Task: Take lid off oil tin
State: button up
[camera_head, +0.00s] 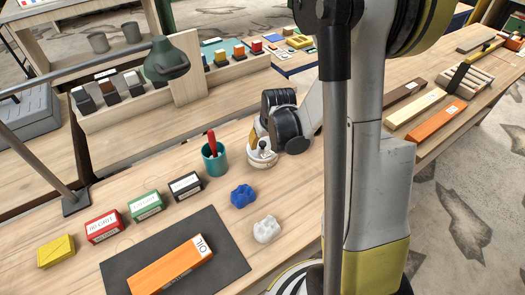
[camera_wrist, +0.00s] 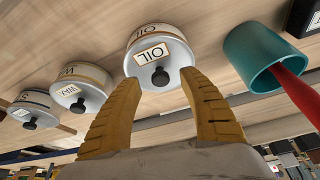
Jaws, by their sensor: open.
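The oil tin (camera_wrist: 155,40) is round and pale, with an OIL label on its side. Its light grey lid (camera_wrist: 165,90) is on it, with a second OIL label and a black knob (camera_wrist: 160,76). My gripper (camera_wrist: 160,82) is open, its two yellow fingers pointing at the tin, with the knob in the gap between the tips in the picture. I cannot tell whether the fingers touch it. In the head view a pale round tin with a knob (camera_head: 262,155) is at my arm's end on the bench; my fingers are mostly hidden there.
A teal cup (camera_wrist: 262,55) with a red-handled tool stands beside the oil tin. A WAX tin (camera_wrist: 80,95) and another lidded tin (camera_wrist: 35,107) stand on the other side. Blue (camera_head: 243,196) and white (camera_head: 267,229) lumps lie nearby. A dark mat (camera_head: 225,250) carries an orange block.

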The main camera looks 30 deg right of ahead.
jog(key=x, duration=0.2)
jog(key=shift+w+f+b, duration=0.1)
jog(key=shift+f+b, duration=0.25)
grip_shut()
jog(key=shift+r, duration=0.1)
